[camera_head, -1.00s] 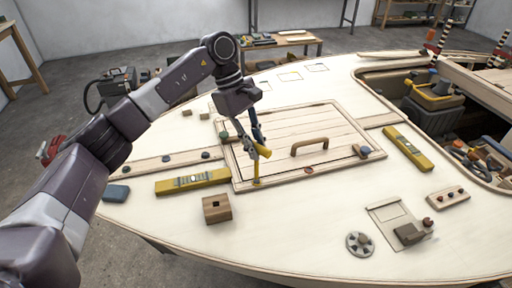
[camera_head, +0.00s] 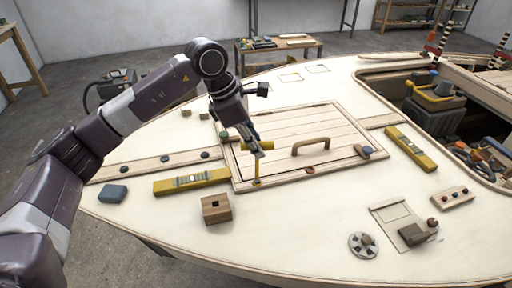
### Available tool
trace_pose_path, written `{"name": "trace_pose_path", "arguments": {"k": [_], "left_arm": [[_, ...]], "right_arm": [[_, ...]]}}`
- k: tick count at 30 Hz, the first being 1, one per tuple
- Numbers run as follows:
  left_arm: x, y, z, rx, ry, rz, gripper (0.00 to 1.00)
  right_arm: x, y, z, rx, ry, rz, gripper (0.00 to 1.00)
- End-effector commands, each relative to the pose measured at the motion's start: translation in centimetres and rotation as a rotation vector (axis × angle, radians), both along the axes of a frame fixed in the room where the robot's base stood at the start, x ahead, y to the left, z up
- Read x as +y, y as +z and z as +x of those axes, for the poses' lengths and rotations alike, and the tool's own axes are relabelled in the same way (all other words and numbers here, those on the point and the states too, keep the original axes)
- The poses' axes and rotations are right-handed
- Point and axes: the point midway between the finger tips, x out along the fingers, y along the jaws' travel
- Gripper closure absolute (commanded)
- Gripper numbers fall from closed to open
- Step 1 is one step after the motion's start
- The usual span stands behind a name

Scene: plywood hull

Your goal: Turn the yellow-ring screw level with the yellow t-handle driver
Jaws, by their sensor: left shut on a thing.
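My left gripper (camera_head: 256,149) is shut on the yellow t-handle driver (camera_head: 257,168) over the left front corner of the hatch panel. The driver stands about upright. Its handle is partly hidden by my fingers, and its yellow shaft runs down to the panel's front edge strip. The tip meets a small yellow spot (camera_head: 257,182) there, likely the yellow-ring screw; it is too small to tell whether the tip sits in it or how the slot lies. My right gripper is not in view.
The hatch panel (camera_head: 290,125) has a wooden handle (camera_head: 311,145). A yellow level (camera_head: 191,181) and a wooden block with a square hole (camera_head: 216,208) lie left of the driver. Another yellow level (camera_head: 410,148) lies right. The hull opening (camera_head: 440,110) holds tools.

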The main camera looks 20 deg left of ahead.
Motion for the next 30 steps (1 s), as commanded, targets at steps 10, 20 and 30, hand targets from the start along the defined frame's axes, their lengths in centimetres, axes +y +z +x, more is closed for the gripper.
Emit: {"name": "trace_pose_path", "arguments": {"k": [10,20,30], "left_arm": [[-0.1,-0.1,0.0,-0.003,0.337,0.0,1.0],[-0.2,-0.1,-0.1,-0.003,0.67,0.0,1.0],[-0.3,-0.1,-0.1,-0.001,1.045,0.0,1.0]], "right_arm": [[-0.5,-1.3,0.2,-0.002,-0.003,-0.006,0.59],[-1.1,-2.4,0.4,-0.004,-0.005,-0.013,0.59],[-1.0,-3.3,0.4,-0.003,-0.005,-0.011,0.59]]}}
